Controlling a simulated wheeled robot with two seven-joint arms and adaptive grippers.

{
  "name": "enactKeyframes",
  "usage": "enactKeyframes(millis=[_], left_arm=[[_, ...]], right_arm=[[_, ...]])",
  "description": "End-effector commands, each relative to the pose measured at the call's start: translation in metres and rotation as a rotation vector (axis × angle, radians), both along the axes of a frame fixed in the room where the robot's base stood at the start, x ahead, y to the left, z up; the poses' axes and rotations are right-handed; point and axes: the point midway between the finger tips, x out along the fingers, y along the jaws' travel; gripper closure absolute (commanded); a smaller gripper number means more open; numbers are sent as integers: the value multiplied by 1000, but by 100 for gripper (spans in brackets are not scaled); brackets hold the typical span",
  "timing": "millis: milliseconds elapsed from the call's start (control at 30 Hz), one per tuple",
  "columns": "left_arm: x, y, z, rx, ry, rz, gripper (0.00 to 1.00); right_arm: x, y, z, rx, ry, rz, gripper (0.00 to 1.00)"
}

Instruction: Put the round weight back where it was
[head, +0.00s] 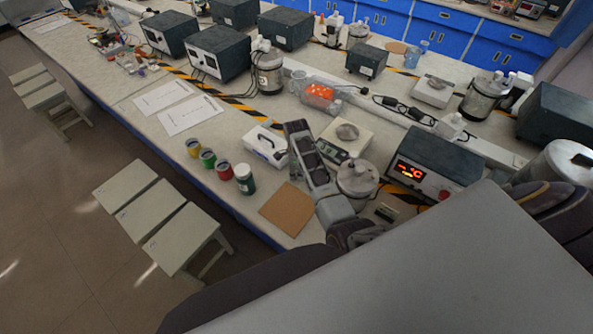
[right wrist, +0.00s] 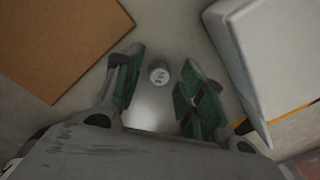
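The round weight (right wrist: 159,75), a small grey disc with a dark marking on top, lies on the bench top in the right wrist view. My right gripper (right wrist: 163,62) is open, its green-padded fingers on either side of the weight with a gap to each. In the head view my right arm reaches over the bench between the brown board (head: 287,208) and the balance (head: 345,139). There the arm hides its fingertips and I cannot make out the weight. My left gripper is not in view.
The white case (head: 264,144) stands close to the right gripper; it also shows in the wrist view (right wrist: 275,55). Several coloured jars (head: 225,171) stand along the bench's front edge. A metal pot (head: 357,180) and a box with a red display (head: 436,163) are beside my arm.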

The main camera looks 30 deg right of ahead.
Motion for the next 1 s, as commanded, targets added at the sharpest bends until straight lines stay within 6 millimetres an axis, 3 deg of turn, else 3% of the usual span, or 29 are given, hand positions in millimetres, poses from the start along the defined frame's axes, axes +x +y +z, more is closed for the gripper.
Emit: enactKeyframes(millis=[467, 667, 1000], left_arm=[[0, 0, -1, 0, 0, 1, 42], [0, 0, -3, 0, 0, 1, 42], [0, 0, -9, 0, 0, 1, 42]], right_arm=[[0, 0, 8, 0, -1, 0, 60], [0, 0, 26, 0, -2, -1, 60], [0, 1, 72, 0, -2, -1, 60]])
